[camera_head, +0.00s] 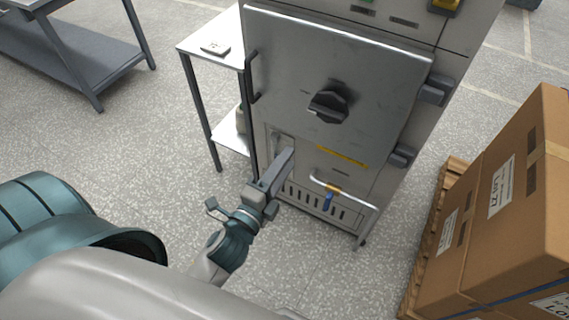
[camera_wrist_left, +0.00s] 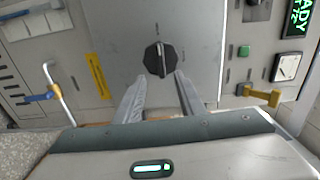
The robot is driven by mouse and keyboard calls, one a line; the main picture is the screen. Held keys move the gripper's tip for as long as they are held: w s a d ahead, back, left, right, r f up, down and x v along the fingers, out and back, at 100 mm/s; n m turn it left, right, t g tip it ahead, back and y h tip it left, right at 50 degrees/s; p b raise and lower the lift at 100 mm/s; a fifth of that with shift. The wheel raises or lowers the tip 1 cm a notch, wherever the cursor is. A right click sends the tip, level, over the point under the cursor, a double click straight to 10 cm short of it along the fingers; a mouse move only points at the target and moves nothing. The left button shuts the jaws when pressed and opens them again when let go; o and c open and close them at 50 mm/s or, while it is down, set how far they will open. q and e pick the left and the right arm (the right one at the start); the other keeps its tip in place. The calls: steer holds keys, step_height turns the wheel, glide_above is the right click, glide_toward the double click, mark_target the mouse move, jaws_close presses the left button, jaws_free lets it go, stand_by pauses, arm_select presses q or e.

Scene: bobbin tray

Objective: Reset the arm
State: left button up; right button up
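My left gripper (camera_head: 284,158) is in front of the lower front of a grey cabinet (camera_head: 395,150) in the head view. In the left wrist view its two fingers (camera_wrist_left: 160,80) stand apart with nothing between them. A black rotary knob (camera_wrist_left: 155,59) shows beyond the fingertips there, apart from them. The knob (camera_head: 328,104) sits on the cabinet's large upper panel in the head view, up and right of the gripper. My right gripper is in neither view.
A white side table (camera_head: 205,44) stands left of the cabinet. Cardboard boxes (camera_head: 515,190) on a wooden pallet (camera_head: 428,235) stand at the right. A bar handle with a blue part (camera_head: 328,200) juts from the cabinet's lower front. Speckled floor lies open at the left.

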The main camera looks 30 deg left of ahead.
arm_select(q)
steer(key=shift+f, duration=0.1)
stand_by(0.4)
steer(key=s+d+f+n+g, duration=0.1)
steer(key=s+f+n+g, duration=0.25)
steer(key=f, duration=1.35)
steer(key=s+d+f+n+g, duration=0.1)
steer(key=s+f+n+g, duration=0.2)
steer(key=f, duration=1.4)
steer(key=s+a+f+n+g, duration=0.2)
steer(key=s+f+n+g, duration=0.5)
steer(key=s+f, duration=1.5)
step_height(320, 180, down, 2)
steer(key=shift+s+f+n, duration=0.1)
steer(key=shift+s+n, duration=0.15)
steer(key=shift+n, duration=0.9)
steer(key=shift+g, duration=0.25)
steer(key=shift+c, duration=0.2)
